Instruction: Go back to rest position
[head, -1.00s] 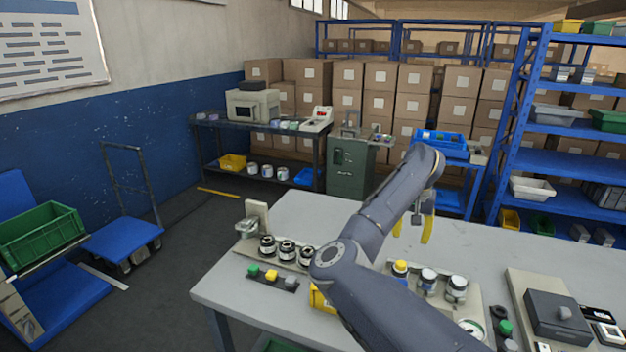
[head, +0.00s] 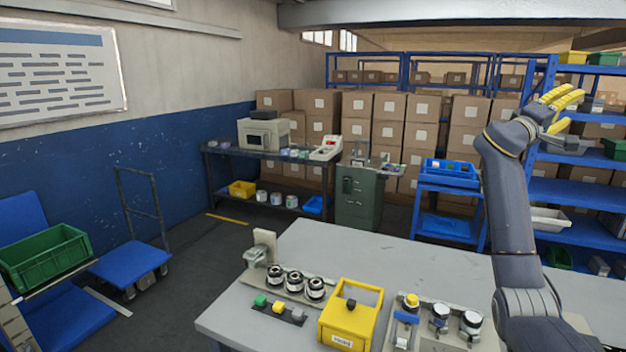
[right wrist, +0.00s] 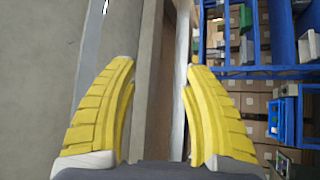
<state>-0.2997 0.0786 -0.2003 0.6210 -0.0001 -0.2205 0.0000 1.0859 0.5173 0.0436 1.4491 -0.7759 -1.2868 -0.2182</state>
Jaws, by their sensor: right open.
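My right gripper (head: 562,104) is raised at the upper right of the head view, well above the table and in front of the blue shelving. Its yellow fingers also show in the right wrist view (right wrist: 160,75), spread apart with nothing between them. My right arm stands nearly upright over the right side of the grey table (head: 400,258). It hides part of the table's right side. My left gripper is not in either view.
On the table are a yellow box (head: 350,318), several black-and-silver round parts (head: 296,281), a button strip (head: 278,308) and a fixture with capped parts (head: 438,318). Blue shelving (head: 578,192) stands behind my right arm. A green cabinet (head: 360,196) stands behind the table.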

